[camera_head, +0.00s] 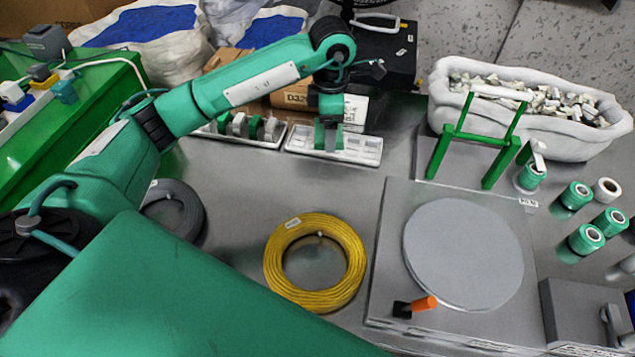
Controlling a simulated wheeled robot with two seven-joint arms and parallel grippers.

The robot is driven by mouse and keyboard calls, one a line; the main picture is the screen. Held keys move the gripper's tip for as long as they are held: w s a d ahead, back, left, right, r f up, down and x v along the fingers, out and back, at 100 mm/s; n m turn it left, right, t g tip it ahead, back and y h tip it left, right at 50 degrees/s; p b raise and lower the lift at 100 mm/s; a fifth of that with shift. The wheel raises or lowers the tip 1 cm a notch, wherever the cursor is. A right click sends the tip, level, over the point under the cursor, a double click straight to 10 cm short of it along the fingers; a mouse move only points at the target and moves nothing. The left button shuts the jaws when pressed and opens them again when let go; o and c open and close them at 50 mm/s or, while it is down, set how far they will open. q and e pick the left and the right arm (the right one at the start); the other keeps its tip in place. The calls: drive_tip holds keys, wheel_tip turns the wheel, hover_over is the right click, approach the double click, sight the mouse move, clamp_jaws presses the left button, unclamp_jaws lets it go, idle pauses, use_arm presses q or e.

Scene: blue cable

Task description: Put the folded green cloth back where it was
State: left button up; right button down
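My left arm reaches in from the left, and its gripper (328,122) points down over the right-hand white slotted tray (362,151). A small dark green piece (326,138), perhaps the folded green cloth, shows right at the gripper's tip, at the tray's left part. The fingers are too small and too covered to tell whether they are shut on it. Several green and grey folded pieces (254,128) stand in the left-hand white tray (270,144). The right tray's other slots look empty. My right gripper is not in view.
A yellow cable coil (281,279) and a dark grey coil (194,209) lie on the grey table. A square plate with a round disc (463,255), a green-legged stand (440,160), a filled white basin (585,146) and green rolls (575,195) occupy the right. Boxes stand behind the trays.

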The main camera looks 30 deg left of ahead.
use_arm(q)
drive_tip(key=n, duration=0.3)
drive_tip(key=shift+w+a, duration=0.1)
drive_tip(key=shift+a, duration=0.2)
drive_tip(key=n, duration=0.3)
drive_tip(key=shift+a+r, duration=0.15)
drive_tip(key=shift+a, duration=0.15)
drive_tip(key=shift+a+n, duration=0.15)
drive_tip(key=shift+n, duration=0.65)
drive_tip(key=n, duration=0.2)
drive_tip(key=a+n, duration=0.1)
drive_tip(key=n, duration=0.1)
drive_tip(key=shift+w+r, duration=0.1)
drive_tip(key=shift+r, duration=0.05)
drive_tip(key=shift+a+n+b, duration=0.2)
drive_tip(key=shift+n+b, duration=0.1)
drive_tip(key=shift+n, duration=0.9)
drive_tip(key=shift+a+n, duration=0.1)
drive_tip(key=shift+n, duration=0.4)
hover_over(318, 183)
wheel_tip(318, 183, down, 15)
drive_tip(key=shift+f, duration=0.2)
wheel_tip(318, 183, down, 4)
drive_tip(key=shift+f+p, duration=0.2)
drive_tip(key=shift+p, duration=0.15)
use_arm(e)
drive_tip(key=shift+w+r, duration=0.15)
